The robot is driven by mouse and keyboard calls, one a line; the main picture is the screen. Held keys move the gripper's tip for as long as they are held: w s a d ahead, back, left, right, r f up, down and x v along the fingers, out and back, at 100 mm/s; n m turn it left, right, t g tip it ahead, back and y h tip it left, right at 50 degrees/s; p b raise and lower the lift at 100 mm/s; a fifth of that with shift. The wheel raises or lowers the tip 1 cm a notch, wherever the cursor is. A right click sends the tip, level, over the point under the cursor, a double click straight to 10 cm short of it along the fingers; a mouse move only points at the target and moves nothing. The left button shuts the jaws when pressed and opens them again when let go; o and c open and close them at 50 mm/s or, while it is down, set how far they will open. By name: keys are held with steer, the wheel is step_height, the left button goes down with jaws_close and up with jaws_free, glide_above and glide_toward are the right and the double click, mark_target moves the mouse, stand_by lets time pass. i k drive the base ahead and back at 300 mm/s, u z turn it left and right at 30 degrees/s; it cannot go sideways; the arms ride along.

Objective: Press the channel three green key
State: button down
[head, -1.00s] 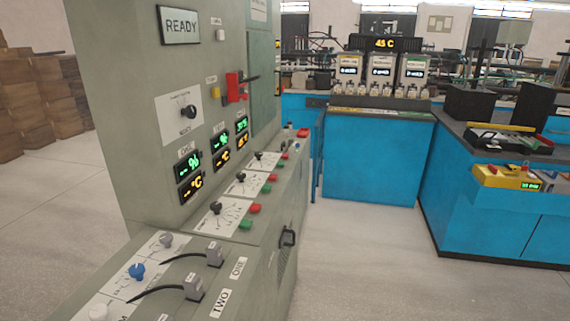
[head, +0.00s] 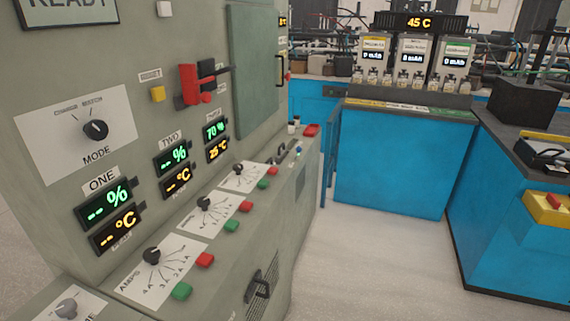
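The console's sloped panel carries three dial plates in a row, each with a green and a red key beside it. The farthest green key (head: 262,185) sits beside the third dial (head: 238,168), below the third display pair (head: 215,139), which reads 70 % and 25 °C. The middle green key (head: 231,226) and nearest green key (head: 181,291) are closer to me. Red keys stand just beyond each, such as the farthest red key (head: 273,171). Displays labelled ONE (head: 108,203) and TWO (head: 172,159) show dashes. My gripper is not in view.
A mode knob (head: 96,130), yellow button (head: 158,94) and red lever switch (head: 190,86) are on the upright face. A handle (head: 262,287) juts from the console front. Pale floor (head: 385,260) is clear between the console and the blue cabinets (head: 390,160).

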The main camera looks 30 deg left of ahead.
mark_target(262, 183)
steer(key=i, duration=2.4)
steer(key=u, duration=3.25)
